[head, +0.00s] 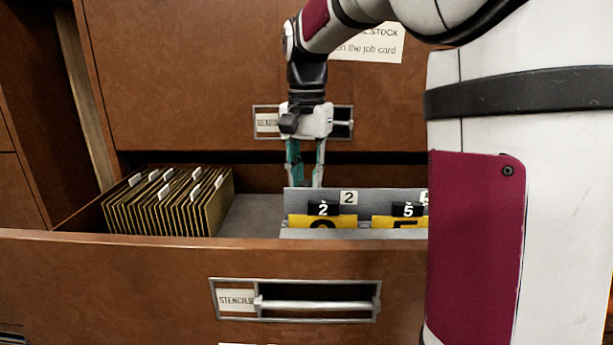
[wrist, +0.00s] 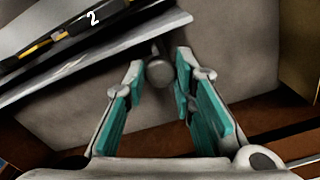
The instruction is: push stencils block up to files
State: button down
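The stencils block (head: 330,193) stands in the right part of the open drawer, with grey plates, yellow stencils and black number tabs. My arm hides its right end. The files (head: 168,203), a row of tan folders with white tabs, stand at the drawer's left. A bare gap of grey drawer floor (head: 250,215) lies between them. My gripper (head: 305,183) points down at the block's back left, its tips partly hidden by the grey plate. In the wrist view, the fingers (wrist: 160,68) are apart, with a grey round knob (wrist: 158,73) between their tips; contact is unclear.
The open drawer's front (head: 150,270) has a metal handle (head: 318,304) and a "STENCILS" label. A closed drawer (head: 200,70) rises behind my gripper, with its own handle (head: 343,122) close to my wrist. A paper note (head: 375,45) is on its face.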

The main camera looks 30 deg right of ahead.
jog(key=w+a+b, duration=0.1)
jog(key=w+a, duration=0.8)
jog(key=a, duration=0.4)
jog(key=shift+a+b, duration=0.35)
jog(key=shift+w+r, duration=0.1)
jog(key=shift+w, duration=0.05)
jog(key=c, duration=1.3)
grip_release()
jog(key=shift+a, duration=0.15)
notch_tip(320, 180, up, 12)
jog(key=shift+f, duration=0.1)
